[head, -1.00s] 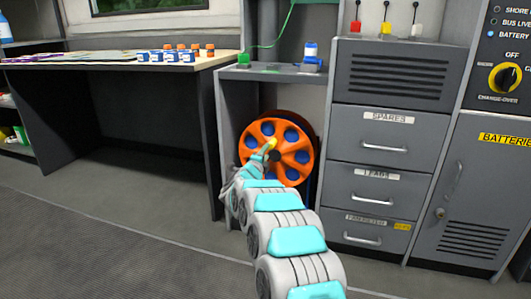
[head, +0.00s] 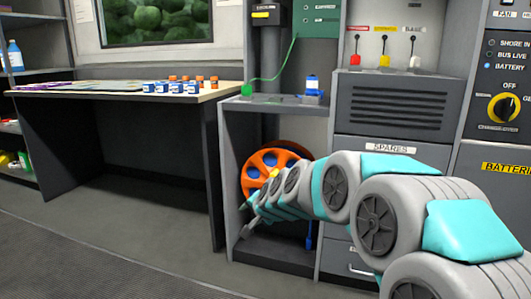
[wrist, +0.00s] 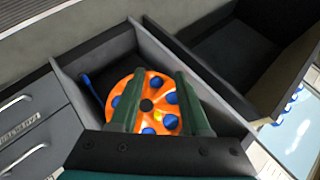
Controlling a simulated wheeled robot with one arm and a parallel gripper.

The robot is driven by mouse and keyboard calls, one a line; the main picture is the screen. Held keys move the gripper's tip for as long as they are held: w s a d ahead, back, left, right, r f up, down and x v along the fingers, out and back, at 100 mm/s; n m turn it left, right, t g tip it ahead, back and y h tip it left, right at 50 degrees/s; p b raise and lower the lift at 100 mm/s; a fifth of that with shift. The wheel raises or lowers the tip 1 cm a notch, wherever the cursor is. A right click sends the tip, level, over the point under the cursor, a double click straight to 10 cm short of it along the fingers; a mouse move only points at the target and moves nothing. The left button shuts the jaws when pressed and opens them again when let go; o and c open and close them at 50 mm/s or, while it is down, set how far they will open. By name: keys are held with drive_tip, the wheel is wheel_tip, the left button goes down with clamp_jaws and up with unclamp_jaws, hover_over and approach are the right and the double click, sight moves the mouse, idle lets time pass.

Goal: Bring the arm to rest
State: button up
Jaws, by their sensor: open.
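My arm reaches from the lower right of the head view towards the grey cubby under the shelf. My gripper (head: 248,229) shows small at the cubby's front, angled down; its fingers are hard to make out there. In the wrist view my gripper (wrist: 159,75) has its two dark green fingers apart, with nothing held between them. An orange reel (head: 262,165) with blue spots stands in the cubby, partly hidden by my arm. The reel (wrist: 147,82) shows beyond and between the fingers in the wrist view; I cannot tell the gap to it.
A shelf (head: 270,103) above the cubby bears a green plug and a blue-and-white item. Grey drawers (head: 388,148) stand to the right, behind my arm. A table (head: 120,91) with several small jars is at left. Floor (head: 130,235) is clear at left.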

drive_tip(key=s+d+f+n+g+h, duration=0.3)
drive_tip(key=s+d, duration=0.4)
drive_tip(key=s, duration=0.9)
drive_tip(key=s+d+f+n+g, duration=0.2)
drive_tip(key=s+d+g, duration=0.3)
drive_tip(key=s, duration=1.1)
drive_tip(key=s+d+f+n+g+h, duration=0.25)
drive_tip(key=s+d, duration=0.55)
drive_tip(key=s, duration=0.7)
wheel_tip(320, 180, up, 14)
drive_tip(key=p, duration=1.3)
drive_tip(key=shift+a+f+m+y+p, duration=0.25)
drive_tip(key=shift+a+m+y+p, duration=0.05)
drive_tip(key=shift+m+y, duration=0.05)
drive_tip(key=shift+s, duration=0.1)
